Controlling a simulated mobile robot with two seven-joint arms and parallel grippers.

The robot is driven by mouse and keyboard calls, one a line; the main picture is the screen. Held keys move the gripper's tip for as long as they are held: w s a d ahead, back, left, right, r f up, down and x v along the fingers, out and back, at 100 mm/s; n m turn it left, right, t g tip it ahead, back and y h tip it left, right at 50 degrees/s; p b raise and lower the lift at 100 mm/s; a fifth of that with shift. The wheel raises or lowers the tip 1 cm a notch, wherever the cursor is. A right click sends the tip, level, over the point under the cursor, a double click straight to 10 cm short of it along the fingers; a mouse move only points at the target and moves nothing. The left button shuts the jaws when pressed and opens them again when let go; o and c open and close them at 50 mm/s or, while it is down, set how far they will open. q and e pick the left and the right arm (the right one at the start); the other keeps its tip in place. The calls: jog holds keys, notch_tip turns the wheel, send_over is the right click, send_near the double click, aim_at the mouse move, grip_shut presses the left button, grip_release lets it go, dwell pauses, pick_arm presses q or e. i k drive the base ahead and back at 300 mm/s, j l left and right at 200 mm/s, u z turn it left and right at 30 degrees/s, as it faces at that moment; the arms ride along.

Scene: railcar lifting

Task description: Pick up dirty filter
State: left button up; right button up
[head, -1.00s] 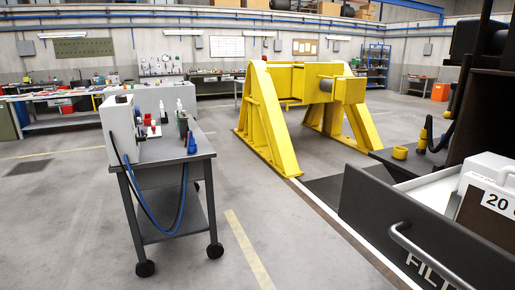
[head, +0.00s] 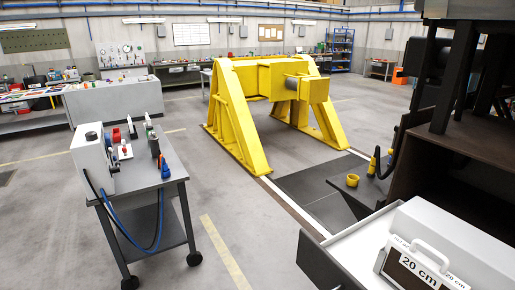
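No item in view is plainly marked as the dirty filter. A white case with a carry handle (head: 433,253) and a brown-edged panel labelled "20 cm" (head: 413,270) sit in an open drawer (head: 318,264) at the lower right. I cannot tell whether either is the filter. The drawer's front is dark grey and its inside is pale; its lower part is cut off by the frame. Neither of my grippers is in view.
A wheeled grey cart (head: 175,163) with a white unit (head: 93,157) and small items stands at the left. A yellow buffer frame (head: 240,125) stands mid-floor. A yellow cup-shaped part (head: 352,180) lies near a dark cabinet (head: 450,150). Floor between cart and drawer is clear.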

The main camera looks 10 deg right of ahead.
aim_at(404, 266)
jog(key=z, duration=1)
